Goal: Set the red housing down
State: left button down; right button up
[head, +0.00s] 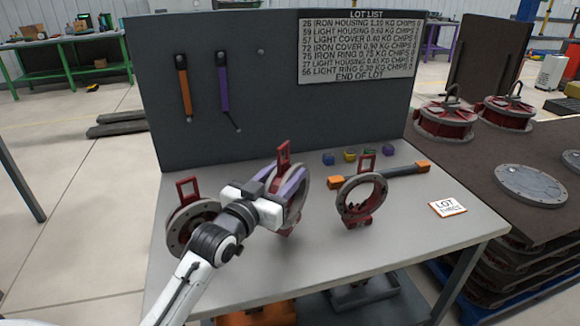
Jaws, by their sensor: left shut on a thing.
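A red housing (304,190) with a grey ring face and a square red handle on top stands upright at the middle of the grey bench. My left gripper (285,192) is shut on it from the left, and the wrist and a purple part cover much of its front. I cannot tell whether its lower edge touches the bench top. A second red housing (180,226) is at the left, partly behind my arm. A third (345,200) stands upright at the right, open through its middle with dark bits at the bottom. My right gripper is not in view.
The bench (400,235) is clear at its front right, near a LOT card (447,208). An orange-ended bar (400,173) and small coloured blocks (350,156) lie behind the right housing. A dark panel (225,50) rises behind. A brown table (475,165) with round parts stands at right.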

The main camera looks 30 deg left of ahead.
pick_arm(q)
jog(key=shift+f, duration=2.05)
jog(key=c, duration=1)
grip_release()
jog(key=shift+f, duration=0.35)
jog(key=s+d+b, duration=0.1)
jog(key=s, duration=1.1)
jog(key=shift+r, duration=0.1)
